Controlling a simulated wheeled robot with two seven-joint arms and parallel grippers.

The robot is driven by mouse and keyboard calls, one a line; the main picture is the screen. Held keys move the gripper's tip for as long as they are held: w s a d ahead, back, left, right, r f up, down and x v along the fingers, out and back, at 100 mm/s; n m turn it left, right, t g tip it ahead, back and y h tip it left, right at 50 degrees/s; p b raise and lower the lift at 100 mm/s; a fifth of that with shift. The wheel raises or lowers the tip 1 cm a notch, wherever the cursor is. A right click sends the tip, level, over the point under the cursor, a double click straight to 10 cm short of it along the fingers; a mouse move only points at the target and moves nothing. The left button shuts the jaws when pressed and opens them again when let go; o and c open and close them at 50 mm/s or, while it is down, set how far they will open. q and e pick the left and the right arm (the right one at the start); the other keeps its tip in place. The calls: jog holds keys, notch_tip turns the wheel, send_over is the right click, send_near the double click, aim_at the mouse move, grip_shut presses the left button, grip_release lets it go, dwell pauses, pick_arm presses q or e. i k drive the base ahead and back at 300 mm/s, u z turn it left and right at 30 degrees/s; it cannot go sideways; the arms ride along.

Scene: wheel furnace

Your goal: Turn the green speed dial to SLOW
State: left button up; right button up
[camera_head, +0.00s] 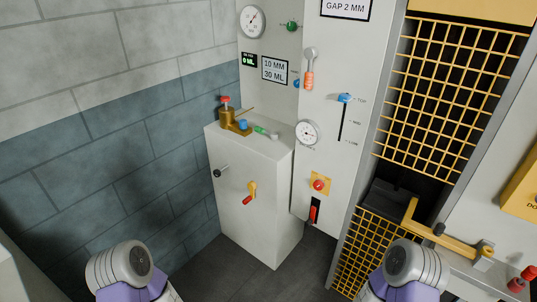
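A small green dial (292,25) sits on the light panel near the top, right of a round white gauge (252,21). It is too small for me to read any SLOW mark or tell where its pointer stands. Another green piece (259,130) lies on top of the white cabinet beside a blue cap. Only rounded links of my two arms show at the bottom edge. Neither of my grippers is in view, and nothing of mine touches the green dial.
The white cabinet (248,205) carries brass fittings with a red knob (226,99). The panel also has an orange-handled lever (309,73), a blue slider (345,98) and a lower gauge (307,132). A yellow mesh guard (440,85) stands at right. Dark floor shows in front.

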aim_at(293, 26)
jog(key=u, duration=0.4)
jog(key=i, duration=0.45)
jog(key=u, duration=0.6)
jog(key=i, duration=0.7)
jog(key=z, duration=0.2)
